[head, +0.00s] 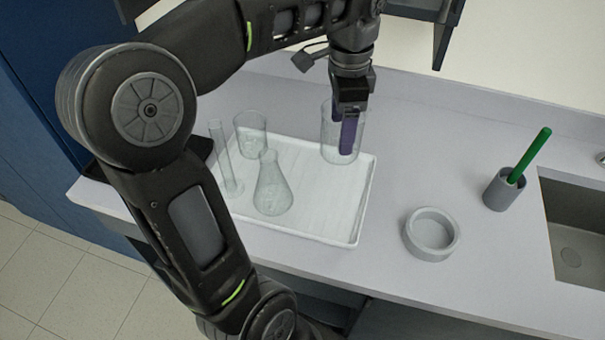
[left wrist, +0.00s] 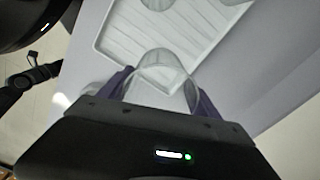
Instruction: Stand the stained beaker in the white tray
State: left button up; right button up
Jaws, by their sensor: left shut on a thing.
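A clear glass beaker (head: 330,138) is upright over the right back part of the white tray (head: 320,229). I cannot tell whether its base touches the tray. My left gripper (head: 349,132) comes down from above and is shut on this beaker. In the left wrist view, the beaker (left wrist: 162,72) sits between the two purple fingers, and the tray (left wrist: 190,53) lies beyond it. No stain can be made out on the glass. My right gripper is not in view.
In the tray stand a conical flask (head: 272,186), a tall cylinder (head: 224,160) and another beaker (head: 250,136). To the right are a grey ring-shaped dish (head: 431,234), a grey cup (head: 502,192) with a green-handled brush (head: 533,150), and a sink (head: 578,225).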

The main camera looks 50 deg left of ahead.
pick_arm(q)
notch_tip(320, 180, down, 6)
jog(key=shift+r+b, duration=0.25)
jog(key=shift+b, duration=0.25)
jog(key=shift+f, duration=0.25)
notch_tip(320, 180, down, 4)
jog(key=shift+r, duration=0.2)
jog(key=shift+f, duration=0.15)
jog(key=shift+f, duration=0.15)
jog(key=o, duration=1.4)
jog(key=shift+o, duration=0.2)
